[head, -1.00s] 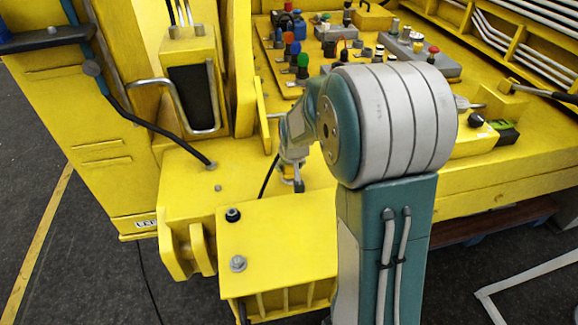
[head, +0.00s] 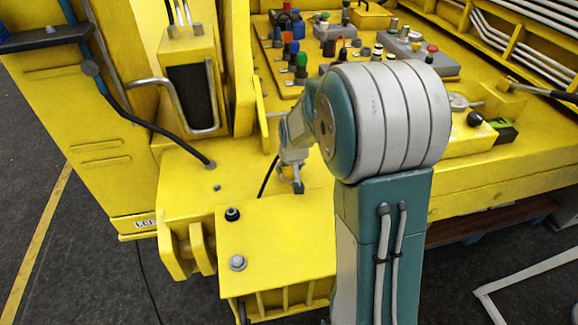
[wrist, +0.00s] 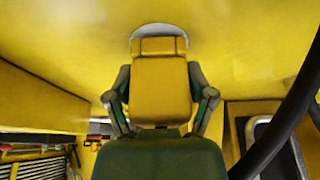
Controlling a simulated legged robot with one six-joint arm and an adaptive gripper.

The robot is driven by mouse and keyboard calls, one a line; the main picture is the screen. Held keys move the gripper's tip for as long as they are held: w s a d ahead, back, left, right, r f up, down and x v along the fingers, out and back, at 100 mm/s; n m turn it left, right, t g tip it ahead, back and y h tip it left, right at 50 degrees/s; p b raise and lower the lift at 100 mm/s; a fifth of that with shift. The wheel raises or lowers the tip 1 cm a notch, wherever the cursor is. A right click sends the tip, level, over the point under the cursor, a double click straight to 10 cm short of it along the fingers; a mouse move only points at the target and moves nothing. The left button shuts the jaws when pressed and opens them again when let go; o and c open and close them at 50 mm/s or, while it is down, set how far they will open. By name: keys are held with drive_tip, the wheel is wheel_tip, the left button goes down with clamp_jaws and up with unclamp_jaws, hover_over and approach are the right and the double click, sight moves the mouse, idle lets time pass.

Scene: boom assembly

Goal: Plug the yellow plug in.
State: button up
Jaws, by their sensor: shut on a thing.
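In the wrist view the yellow plug (wrist: 160,88) is a blocky piece held between the two fingers of my gripper (wrist: 160,103). A pale grey round socket (wrist: 158,30) sits on the yellow surface just beyond the plug's far end. The plug covers the lower part of the socket, so I cannot tell whether it is touching or inside it.
A thick black cable (wrist: 287,118) runs close along the right of the wrist view. In the head view a yellow box with a bent grey handle (head: 179,105) stands left of my arm. Panels with coloured connectors (head: 300,63) lie behind it. A bolted yellow plate (head: 280,235) is in front.

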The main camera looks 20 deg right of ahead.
drive_tip(key=shift+f, duration=0.45)
drive_tip(key=o, duration=1.2)
drive_tip(key=shift+o, duration=0.2)
drive_tip(key=v, duration=1.2)
